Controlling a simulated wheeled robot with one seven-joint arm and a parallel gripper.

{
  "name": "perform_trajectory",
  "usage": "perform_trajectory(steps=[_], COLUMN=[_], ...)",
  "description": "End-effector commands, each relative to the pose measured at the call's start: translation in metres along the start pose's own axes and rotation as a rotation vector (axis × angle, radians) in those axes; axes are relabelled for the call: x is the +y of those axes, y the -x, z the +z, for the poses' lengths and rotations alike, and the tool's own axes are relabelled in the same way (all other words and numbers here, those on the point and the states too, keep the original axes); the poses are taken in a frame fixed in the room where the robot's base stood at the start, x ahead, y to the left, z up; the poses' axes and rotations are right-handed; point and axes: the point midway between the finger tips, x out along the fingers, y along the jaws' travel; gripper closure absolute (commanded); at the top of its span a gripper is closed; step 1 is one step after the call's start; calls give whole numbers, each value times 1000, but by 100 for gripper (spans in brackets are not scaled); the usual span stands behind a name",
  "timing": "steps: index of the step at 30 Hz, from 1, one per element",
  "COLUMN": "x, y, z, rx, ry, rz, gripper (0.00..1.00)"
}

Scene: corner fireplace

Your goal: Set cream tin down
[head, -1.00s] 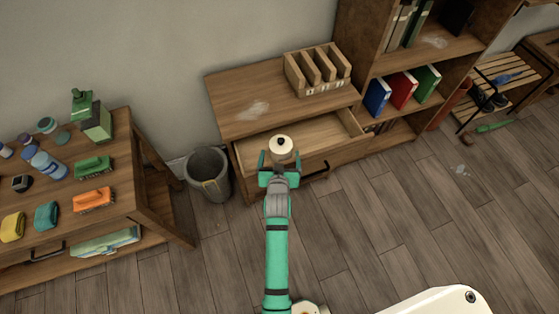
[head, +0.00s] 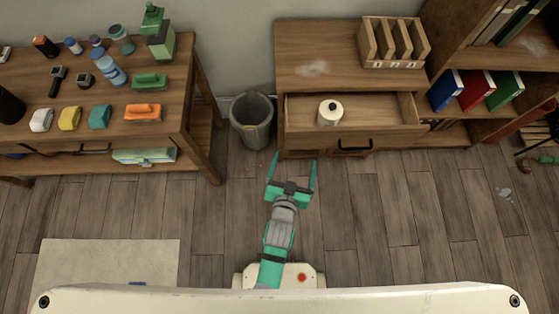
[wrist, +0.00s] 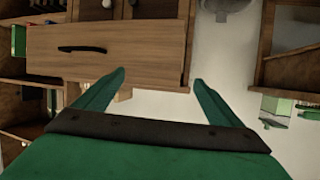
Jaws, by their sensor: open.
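My gripper (head: 291,160) is open and empty, in front of the drawer's left end and apart from the tin. In the wrist view the spread fingers (wrist: 160,76) have nothing between them, and the drawer front (wrist: 140,55) with its dark handle lies beyond them. I cannot make out the tin clearly in the wrist view.
A grey bin (head: 252,122) stands left of the cabinet. A wooden table (head: 203,135) at left holds brushes, bottles and cloths. A slotted wooden rack (head: 393,43) sits on the cabinet top. A bookshelf (head: 447,55) stands at right. The floor before the drawer is clear.

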Motion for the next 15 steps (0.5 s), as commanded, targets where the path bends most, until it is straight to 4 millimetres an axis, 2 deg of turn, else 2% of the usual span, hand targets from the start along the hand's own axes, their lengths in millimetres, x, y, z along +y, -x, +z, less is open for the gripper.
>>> perform_trajectory(steps=[1, 7, 15], x=[-5, -14, -11], y=[23, 102, 198], z=[7, 9, -13], rx=[1, 37, 88], ry=[5, 31, 82], rz=[-17, -73, -151], gripper=[11, 11, 11])
